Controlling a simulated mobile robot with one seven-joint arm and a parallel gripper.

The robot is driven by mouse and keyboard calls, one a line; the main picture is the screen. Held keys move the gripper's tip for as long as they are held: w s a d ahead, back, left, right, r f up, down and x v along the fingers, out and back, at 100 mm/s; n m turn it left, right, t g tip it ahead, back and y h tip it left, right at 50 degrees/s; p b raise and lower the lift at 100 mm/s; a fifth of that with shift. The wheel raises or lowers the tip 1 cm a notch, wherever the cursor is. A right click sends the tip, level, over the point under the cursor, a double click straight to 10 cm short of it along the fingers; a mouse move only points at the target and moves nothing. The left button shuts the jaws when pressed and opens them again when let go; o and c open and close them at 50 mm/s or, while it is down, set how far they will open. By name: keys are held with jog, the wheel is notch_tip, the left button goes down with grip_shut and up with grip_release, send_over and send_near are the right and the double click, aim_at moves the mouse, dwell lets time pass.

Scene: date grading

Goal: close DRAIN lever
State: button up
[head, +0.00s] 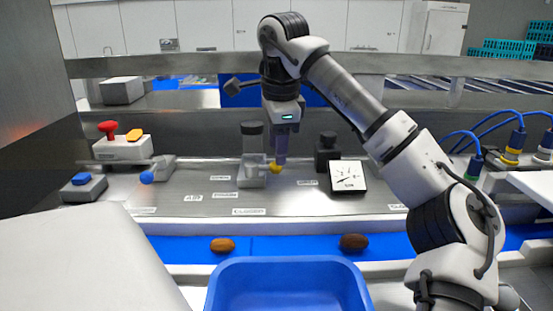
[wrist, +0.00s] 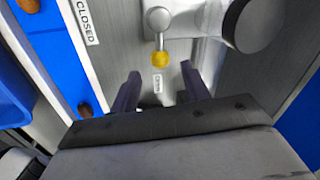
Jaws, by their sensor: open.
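A lever with a yellow ball knob (head: 274,168) stands on the steel deck, at the side of a clear-and-grey valve body (head: 252,171). In the wrist view its yellow knob (wrist: 159,59) ends a short silver rod, which points toward a small label (wrist: 158,83) that seems to read OPEN. A CLOSED label (wrist: 87,20) lies off to the left there. I cannot read a DRAIN label surely. My gripper (head: 280,162) points down at the knob. In the wrist view my gripper (wrist: 160,71) is open, its fingers either side of the line to the knob; contact is unclear.
A blue-knobbed lever (head: 147,177), a blue button box (head: 83,187) and a box with a red knob (head: 122,146) stand left. A blue bin (head: 288,264) is in front.

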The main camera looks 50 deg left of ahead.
jog(key=shift+w+a+f+p, duration=0.1)
jog(key=shift+a+f+p, duration=0.1)
jog(key=shift+f, duration=0.85)
jog(key=shift+w+a+f+p, duration=0.1)
jog(key=shift+a+f, duration=0.1)
jog(key=shift+f, duration=0.85)
jog(key=c, duration=1)
